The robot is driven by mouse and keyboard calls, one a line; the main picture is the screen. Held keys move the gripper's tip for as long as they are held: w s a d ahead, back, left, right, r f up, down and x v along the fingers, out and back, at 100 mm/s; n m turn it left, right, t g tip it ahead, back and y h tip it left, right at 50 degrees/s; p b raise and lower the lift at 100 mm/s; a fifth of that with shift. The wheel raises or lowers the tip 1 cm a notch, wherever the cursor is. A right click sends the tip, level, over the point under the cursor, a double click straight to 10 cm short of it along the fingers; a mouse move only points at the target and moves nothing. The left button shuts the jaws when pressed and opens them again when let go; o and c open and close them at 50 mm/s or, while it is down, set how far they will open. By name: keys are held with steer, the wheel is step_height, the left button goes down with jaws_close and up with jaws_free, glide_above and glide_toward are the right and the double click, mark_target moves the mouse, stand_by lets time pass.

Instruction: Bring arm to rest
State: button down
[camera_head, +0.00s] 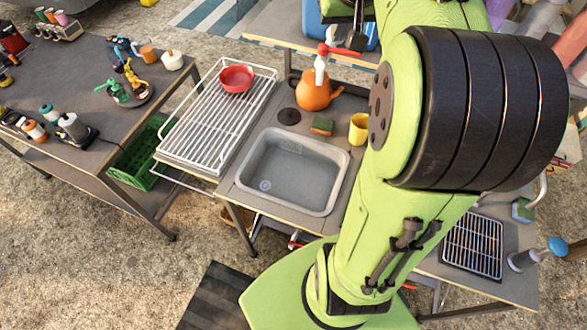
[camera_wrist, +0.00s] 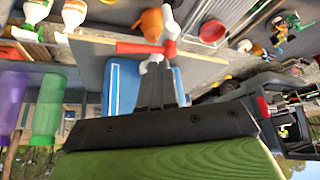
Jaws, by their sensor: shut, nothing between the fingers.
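My green arm crosses the right half of the head view, raised over the bench, with its large black joint close to the camera. My gripper (camera_head: 354,40) is at the top of that view, partly hidden by the arm. In the wrist view my gripper (camera_wrist: 158,72) has its dark fingers together, with nothing held. A red and white piece (camera_wrist: 140,47) shows by the fingertips; I cannot tell whether it touches them. The blue box (camera_wrist: 122,88) lies behind the fingers.
An orange kettle (camera_head: 314,92), yellow cup (camera_head: 358,128) and sponge (camera_head: 321,126) stand by the sink (camera_head: 292,172). A red bowl (camera_head: 236,79) sits on the white rack (camera_head: 205,118). A cluttered table (camera_head: 80,80) is at left. Open ground lies at the lower left.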

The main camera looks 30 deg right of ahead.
steer(key=shift+f, duration=0.25)
steer(key=s+a+f+n+y+b, duration=0.1)
steer(key=s+a+f+n, duration=0.1)
steer(key=s+a+f, duration=0.3)
steer(key=s+a+f+n+y+b, duration=0.1)
steer(key=s+a+f, duration=0.5)
steer(key=s+a, duration=0.6)
steer(key=shift+s+a+f+n, duration=0.15)
steer(key=shift+s+a+n, duration=0.25)
steer(key=shift+a+n, duration=0.5)
steer(key=shift+a, duration=0.15)
